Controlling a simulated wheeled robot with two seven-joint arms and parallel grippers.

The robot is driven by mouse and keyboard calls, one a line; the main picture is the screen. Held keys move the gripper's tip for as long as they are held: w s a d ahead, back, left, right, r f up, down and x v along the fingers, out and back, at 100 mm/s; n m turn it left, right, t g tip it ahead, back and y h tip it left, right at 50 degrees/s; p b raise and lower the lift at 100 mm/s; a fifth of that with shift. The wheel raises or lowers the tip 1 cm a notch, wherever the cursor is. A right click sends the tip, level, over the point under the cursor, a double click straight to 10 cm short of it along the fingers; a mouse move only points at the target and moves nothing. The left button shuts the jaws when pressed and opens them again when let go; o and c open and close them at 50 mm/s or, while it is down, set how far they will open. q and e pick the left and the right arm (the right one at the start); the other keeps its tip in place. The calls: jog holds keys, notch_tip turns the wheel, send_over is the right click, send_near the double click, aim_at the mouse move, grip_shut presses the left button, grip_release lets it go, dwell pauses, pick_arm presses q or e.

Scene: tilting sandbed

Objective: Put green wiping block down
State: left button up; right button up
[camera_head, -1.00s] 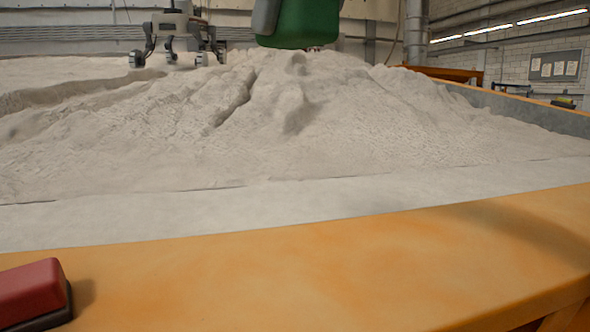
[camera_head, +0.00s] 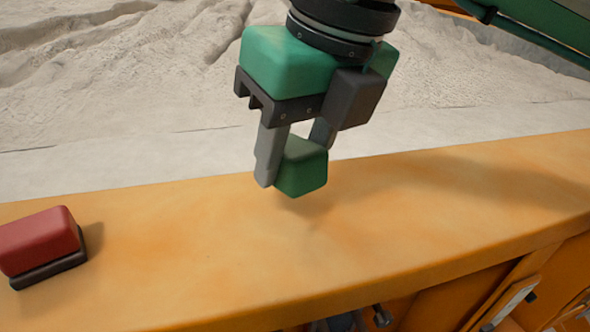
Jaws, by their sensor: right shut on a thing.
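The green wiping block (camera_head: 303,169) is between the fingers of my right gripper (camera_head: 291,152). The gripper is shut on it and points down over the orange ledge (camera_head: 420,215). The block hangs low over the ledge's back part, with a faint shadow under it; I cannot tell whether it touches the surface. The fingers hide part of the block. My left gripper is not in view.
A red block with a dark base (camera_head: 40,245) lies on the ledge at the left. Pale sand (camera_head: 130,90) fills the bed behind. The ledge between the red block and the gripper is clear, as is its right part.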

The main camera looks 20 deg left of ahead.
aim_at(294, 188)
notch_tip(294, 188, down, 3)
jog(key=shift+f+p, duration=0.1)
jog(key=shift+p, duration=0.35)
jog(key=shift+f+b, duration=0.35)
jog(key=shift+b, duration=0.1)
jog(key=o, duration=0.9)
jog(key=shift+r, duration=0.1)
